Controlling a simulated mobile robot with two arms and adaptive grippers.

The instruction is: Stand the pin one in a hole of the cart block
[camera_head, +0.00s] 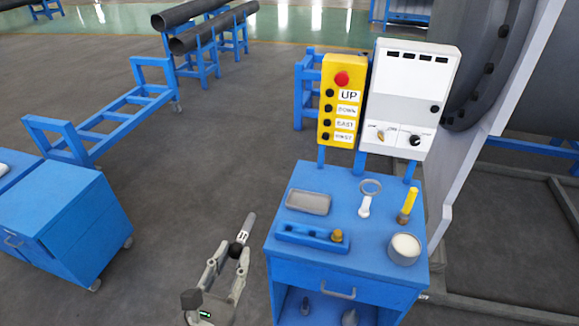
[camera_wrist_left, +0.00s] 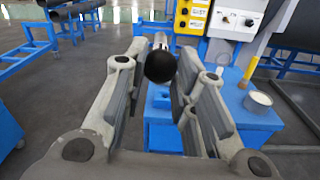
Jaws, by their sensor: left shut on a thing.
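My left gripper (camera_head: 229,257) is shut on the pin (camera_head: 248,225), a grey rod with a white dark-marked label and a black ball at its lower end. The pin tilts up and away, in the air left of the cart. In the left wrist view the black ball (camera_wrist_left: 160,67) sits between the fingers and hides most of the rod. The blue cart block (camera_head: 300,236) lies on the front left of the cart top, right of the gripper and apart from the pin. A brass-coloured knob (camera_head: 337,236) stands at its right end. My right gripper is not in view.
The blue cart (camera_head: 348,271) also carries a grey tray (camera_head: 308,202), a white magnifier-like tool (camera_head: 365,207), a yellow-handled tool (camera_head: 407,206) and a round white-topped tin (camera_head: 404,249). Control boxes (camera_head: 410,98) rise behind. Another blue cabinet (camera_head: 66,222) stands left, with open floor between.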

